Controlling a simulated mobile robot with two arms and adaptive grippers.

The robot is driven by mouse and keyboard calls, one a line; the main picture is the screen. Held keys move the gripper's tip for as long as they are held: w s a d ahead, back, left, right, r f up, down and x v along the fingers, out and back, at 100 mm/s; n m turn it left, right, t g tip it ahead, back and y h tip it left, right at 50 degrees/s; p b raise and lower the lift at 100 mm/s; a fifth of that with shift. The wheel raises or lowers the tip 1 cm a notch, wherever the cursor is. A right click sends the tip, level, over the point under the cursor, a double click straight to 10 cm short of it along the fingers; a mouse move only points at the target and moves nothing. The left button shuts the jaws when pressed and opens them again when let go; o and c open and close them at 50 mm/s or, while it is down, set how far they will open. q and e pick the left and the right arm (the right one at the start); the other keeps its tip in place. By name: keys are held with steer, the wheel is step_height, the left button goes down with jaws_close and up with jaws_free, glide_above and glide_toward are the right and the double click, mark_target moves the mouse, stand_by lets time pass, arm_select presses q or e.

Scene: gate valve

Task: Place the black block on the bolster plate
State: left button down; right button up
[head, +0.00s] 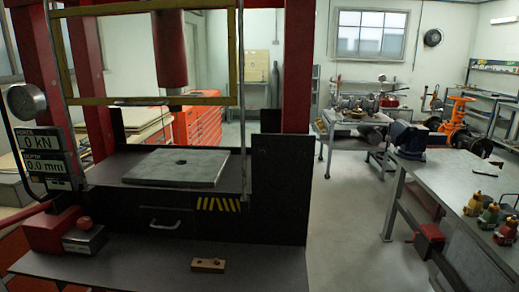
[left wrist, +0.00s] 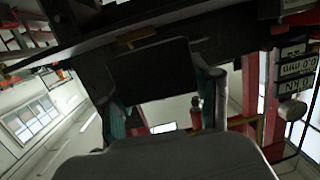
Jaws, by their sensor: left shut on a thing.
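The bolster plate (head: 177,167) is a flat grey plate with a small dark hole, lying on the press bed under the raised red ram (head: 168,50). Nothing rests on it. My left gripper (left wrist: 160,80) shows only in the left wrist view, where the scene is upside down. It is shut on the black block (left wrist: 152,88), a dark square-faced body between its two fingers. The block is apart from the bolster plate. Neither of my grippers shows in the head view, and my right gripper is in neither view.
A yellow guard frame (head: 150,100) hangs before the press. A wooden block with holes (head: 208,264) lies on the front shelf; a red box (head: 55,229) and a grey-topped box (head: 85,238) stand at its left. A dark panel (head: 280,188) bounds the press at right.

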arm_select(q)
steer(key=s+f, duration=0.2)
steer(key=s, duration=0.5)
steer(key=shift+s+f, duration=0.2)
steer(key=shift+s, duration=0.1)
